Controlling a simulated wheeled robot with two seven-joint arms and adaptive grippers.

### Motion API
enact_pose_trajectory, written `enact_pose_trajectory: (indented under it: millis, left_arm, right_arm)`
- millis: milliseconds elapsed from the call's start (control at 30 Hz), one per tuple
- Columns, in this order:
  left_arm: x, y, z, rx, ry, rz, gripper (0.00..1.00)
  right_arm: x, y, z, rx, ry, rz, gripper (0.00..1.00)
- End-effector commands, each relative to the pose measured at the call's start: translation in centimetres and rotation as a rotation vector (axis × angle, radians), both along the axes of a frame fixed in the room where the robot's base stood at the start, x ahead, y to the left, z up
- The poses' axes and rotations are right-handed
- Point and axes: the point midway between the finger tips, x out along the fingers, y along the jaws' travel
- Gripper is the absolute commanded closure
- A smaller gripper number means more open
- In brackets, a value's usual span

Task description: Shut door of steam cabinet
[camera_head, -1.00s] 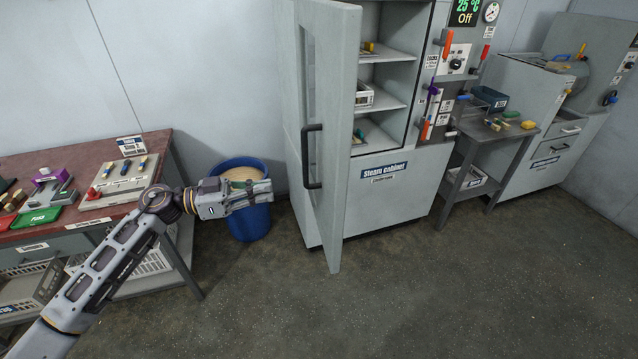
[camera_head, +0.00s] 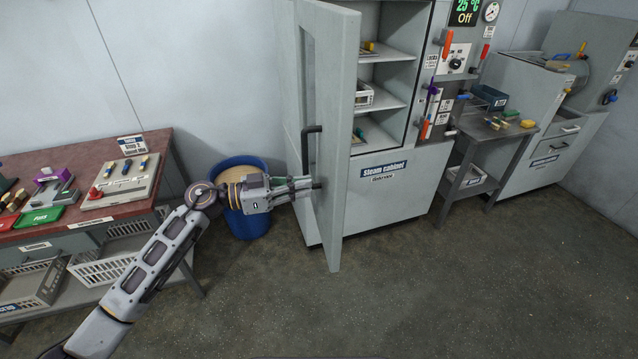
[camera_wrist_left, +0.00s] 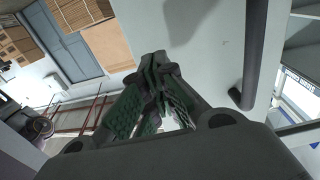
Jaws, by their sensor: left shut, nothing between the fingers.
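The grey steam cabinet (camera_head: 392,205) stands in the middle of the head view. Its door (camera_head: 338,120) stands wide open, its edge toward me, and the shelves inside show. A dark bar handle (camera_head: 306,150) is on the door's left face. My left gripper (camera_head: 308,184) is shut and empty at the lower end of this handle, close to the door face; I cannot tell whether it touches. In the left wrist view the closed fingers (camera_wrist_left: 158,65) point at the pale door panel (camera_wrist_left: 205,55), with the dark handle (camera_wrist_left: 255,50) to their right. My right gripper is not in view.
A blue bin (camera_head: 250,222) stands under my left forearm, left of the cabinet. A red-topped workbench (camera_head: 100,212) with trays is at the left. A grey side table (camera_head: 490,135) stands right of the cabinet. The floor in front is clear.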

Motion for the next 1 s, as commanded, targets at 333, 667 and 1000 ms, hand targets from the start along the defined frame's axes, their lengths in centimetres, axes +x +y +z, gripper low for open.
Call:
enact_pose_trajectory:
  millis: [333, 667, 1000]
  left_arm:
    - [0.6, -3.0, 0.1, -0.002, 0.000, 0.000, 1.00]
    - [0.9, -4.3, 0.0, 0.000, -0.001, 0.000, 1.00]
    - [0.9, -4.3, 0.0, 0.000, -0.001, 0.000, 1.00]
  right_arm:
    - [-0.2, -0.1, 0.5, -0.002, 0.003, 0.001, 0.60]
    - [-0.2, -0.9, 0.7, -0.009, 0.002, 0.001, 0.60]
    - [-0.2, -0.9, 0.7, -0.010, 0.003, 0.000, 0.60]
